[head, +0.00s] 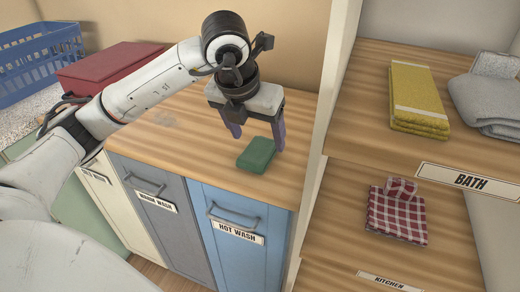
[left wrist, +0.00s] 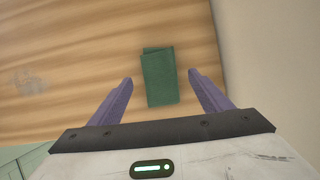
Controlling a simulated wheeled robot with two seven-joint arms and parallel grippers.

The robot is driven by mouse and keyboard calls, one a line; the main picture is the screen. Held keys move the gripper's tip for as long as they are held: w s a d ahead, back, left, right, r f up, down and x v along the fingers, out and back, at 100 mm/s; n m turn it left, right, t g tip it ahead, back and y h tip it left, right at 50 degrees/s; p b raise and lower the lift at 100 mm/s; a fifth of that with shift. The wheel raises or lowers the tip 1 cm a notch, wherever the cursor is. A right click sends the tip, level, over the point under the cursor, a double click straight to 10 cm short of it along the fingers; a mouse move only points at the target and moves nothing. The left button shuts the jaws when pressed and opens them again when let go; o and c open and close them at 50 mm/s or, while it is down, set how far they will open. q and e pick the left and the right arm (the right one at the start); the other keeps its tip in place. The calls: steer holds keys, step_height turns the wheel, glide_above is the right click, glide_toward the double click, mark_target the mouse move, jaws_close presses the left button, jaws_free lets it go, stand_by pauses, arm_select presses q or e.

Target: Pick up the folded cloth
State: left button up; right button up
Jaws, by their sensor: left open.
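A small green folded cloth (head: 256,154) lies on the wooden counter top, above the blue hot wash bin front. My left gripper (head: 256,143) is open and empty, pointing down over the cloth, with its purple fingers on either side of it in the picture. In the left wrist view the cloth (left wrist: 159,77) lies beyond and between the two spread fingertips (left wrist: 160,80), with gaps on both sides. I cannot tell how high the fingertips are above the counter. My right gripper is not in view.
A white upright panel (head: 325,100) stands right of the counter. Beyond it, shelves hold a yellow towel (head: 420,95), grey towels (head: 487,100) and a red checked cloth (head: 397,212). A red box (head: 108,68) and blue basket (head: 38,60) are at the left.

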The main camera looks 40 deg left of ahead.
mark_target(260, 144)
arm_select(q)
steer(key=x, duration=0.4)
steer(key=c, duration=1.1)
steer(key=shift+r, duration=5.1)
